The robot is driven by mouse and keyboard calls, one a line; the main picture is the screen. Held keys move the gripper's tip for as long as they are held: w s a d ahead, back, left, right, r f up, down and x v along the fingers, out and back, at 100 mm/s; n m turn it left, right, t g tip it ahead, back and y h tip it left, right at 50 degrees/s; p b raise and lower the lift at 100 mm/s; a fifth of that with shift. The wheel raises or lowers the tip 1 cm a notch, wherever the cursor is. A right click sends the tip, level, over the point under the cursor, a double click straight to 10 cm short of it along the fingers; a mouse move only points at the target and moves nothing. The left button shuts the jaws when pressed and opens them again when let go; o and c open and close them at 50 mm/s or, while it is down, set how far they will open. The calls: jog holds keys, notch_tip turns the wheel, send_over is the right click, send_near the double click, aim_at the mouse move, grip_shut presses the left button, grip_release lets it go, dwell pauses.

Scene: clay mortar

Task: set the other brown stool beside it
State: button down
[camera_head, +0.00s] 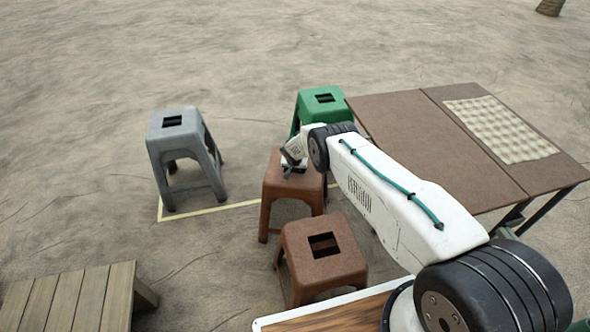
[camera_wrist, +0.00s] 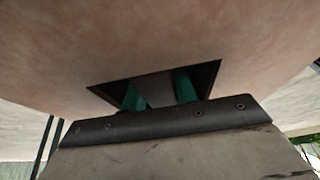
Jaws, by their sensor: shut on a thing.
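Two brown stools show in the head view. The farther brown stool (camera_head: 283,192) stands upright behind the nearer brown stool (camera_head: 345,262), which has a square slot in its seat. My gripper (camera_head: 292,164) is at the top of the farther stool and shut on its seat. In the wrist view the pinkish-brown seat (camera_wrist: 150,40) fills the upper part, with a dark slot right at my gripper (camera_wrist: 160,95). Green parts show inside the slot. My arm hides part of the farther stool's right side, and I cannot tell whether its feet touch the ground.
A grey stool (camera_head: 170,143) stands to the left by a pale yellow ground line (camera_head: 235,206). A green stool (camera_head: 322,98) stands behind my gripper. A brown folding table (camera_head: 410,130) with a woven mat (camera_head: 500,128) is at right. A wooden slatted bench (camera_head: 75,298) is front left.

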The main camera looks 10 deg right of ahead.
jog(key=shift+w, duration=0.1)
jog(key=c, duration=1.1)
grip_release()
jog(key=shift+f, duration=0.1)
jog(key=shift+s+r, duration=0.2)
jog(key=shift+r, duration=0.5)
jog(key=v, duration=1.1)
jog(key=shift+s, duration=0.1)
